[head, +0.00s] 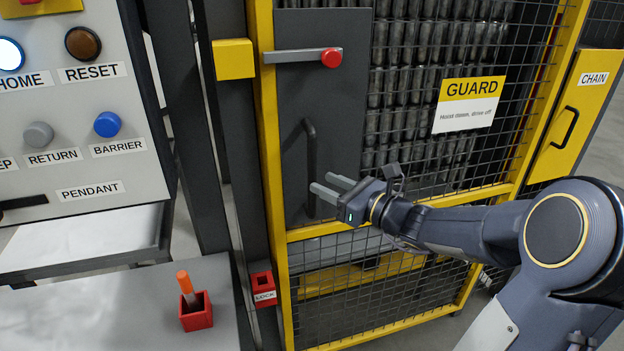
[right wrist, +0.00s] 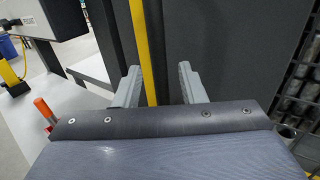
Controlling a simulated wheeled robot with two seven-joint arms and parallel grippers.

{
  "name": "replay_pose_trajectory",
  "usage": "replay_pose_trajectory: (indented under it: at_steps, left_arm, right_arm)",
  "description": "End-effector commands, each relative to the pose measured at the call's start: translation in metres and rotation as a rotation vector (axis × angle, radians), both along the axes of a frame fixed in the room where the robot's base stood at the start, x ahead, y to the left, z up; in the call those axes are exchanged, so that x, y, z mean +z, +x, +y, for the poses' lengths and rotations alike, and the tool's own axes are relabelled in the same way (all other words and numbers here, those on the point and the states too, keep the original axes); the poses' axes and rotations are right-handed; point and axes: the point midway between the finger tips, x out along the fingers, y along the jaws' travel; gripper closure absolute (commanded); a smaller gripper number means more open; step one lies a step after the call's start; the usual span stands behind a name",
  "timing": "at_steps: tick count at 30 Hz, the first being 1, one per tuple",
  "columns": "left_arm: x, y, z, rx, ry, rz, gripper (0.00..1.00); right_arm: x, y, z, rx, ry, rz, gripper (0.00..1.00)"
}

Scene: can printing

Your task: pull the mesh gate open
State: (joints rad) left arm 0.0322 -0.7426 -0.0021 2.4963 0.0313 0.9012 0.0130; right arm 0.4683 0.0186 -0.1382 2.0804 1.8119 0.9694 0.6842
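The mesh gate (head: 269,150) has a yellow frame and stands upright, looking closed against the dark post on its left. A dark plate (head: 340,120) on the gate carries a black vertical handle (head: 310,150). Above it is a grey latch bar (head: 290,56) with a red knob (head: 331,57); its left end stops at the frame, short of the yellow block (head: 233,60). My right gripper (head: 320,192) is open at the handle's lower end; the fingers overlap it in view, contact unclear. The right wrist view shows the fingers (right wrist: 160,85) apart, with no handle visible between them. My left gripper is out of view.
A button panel (head: 70,110) stands left. A red holder (head: 197,312) with an orange-handled item (head: 186,285) sits on the grey bench (head: 110,310). A red LOCK box (head: 262,288) is on the post. A GUARD sign (head: 468,104) hangs on the mesh; a yellow CHAIN panel (head: 580,110) is right.

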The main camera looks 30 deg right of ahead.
Motion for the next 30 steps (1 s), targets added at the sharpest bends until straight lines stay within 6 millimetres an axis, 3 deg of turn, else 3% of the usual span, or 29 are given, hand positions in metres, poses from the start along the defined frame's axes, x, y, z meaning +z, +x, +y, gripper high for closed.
replay_pose_trajectory:
  at_steps: [3,9,19,27,30]
  left_arm:
    - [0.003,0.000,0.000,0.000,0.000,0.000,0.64]
    - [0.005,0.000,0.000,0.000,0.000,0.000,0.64]
    - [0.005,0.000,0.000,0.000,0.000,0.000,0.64]
    - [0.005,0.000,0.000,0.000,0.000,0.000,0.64]
    - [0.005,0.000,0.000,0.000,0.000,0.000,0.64]
  right_arm:
    - [0.000,0.019,0.008,0.004,0.000,0.001,0.63]
    - [0.001,0.040,0.016,0.003,-0.003,-0.001,0.63]
    - [0.000,0.044,0.017,0.003,-0.004,0.000,0.63]
    - [0.000,0.044,0.017,0.003,-0.004,0.000,0.97]
    - [0.000,0.044,0.017,0.003,-0.004,0.000,1.00]
